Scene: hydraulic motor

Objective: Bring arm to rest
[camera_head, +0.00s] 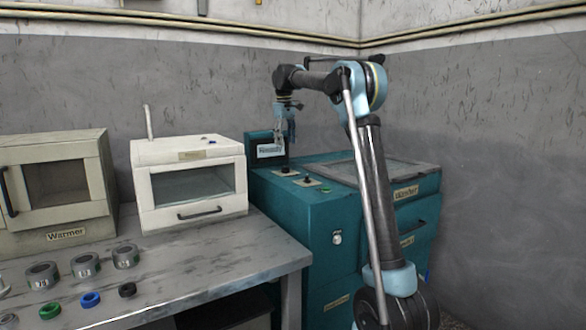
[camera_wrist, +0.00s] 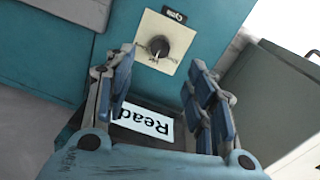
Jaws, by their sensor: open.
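My arm rises at the right of the head view and bends over the teal machine (camera_head: 300,220). My gripper (camera_head: 285,138) hangs pointing down above the machine's left rear part, near a small sign. In the wrist view my gripper (camera_wrist: 160,85) has its two blue-padded fingers spread wide with nothing between them. Past the fingertips is a dark knob (camera_wrist: 159,46) on a cream plate. A white label (camera_wrist: 148,124) reading "Read" with its end hidden lies between the fingers in that view. I cannot tell whether the fingers touch anything.
A white oven-like box (camera_head: 190,150) and a beige box marked "Warmer" (camera_head: 67,236) stand on the grey bench (camera_head: 200,262) at left. Metal rings (camera_head: 85,265) and small coloured rings (camera_head: 90,299) lie at its front. Grey walls close off the back and right.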

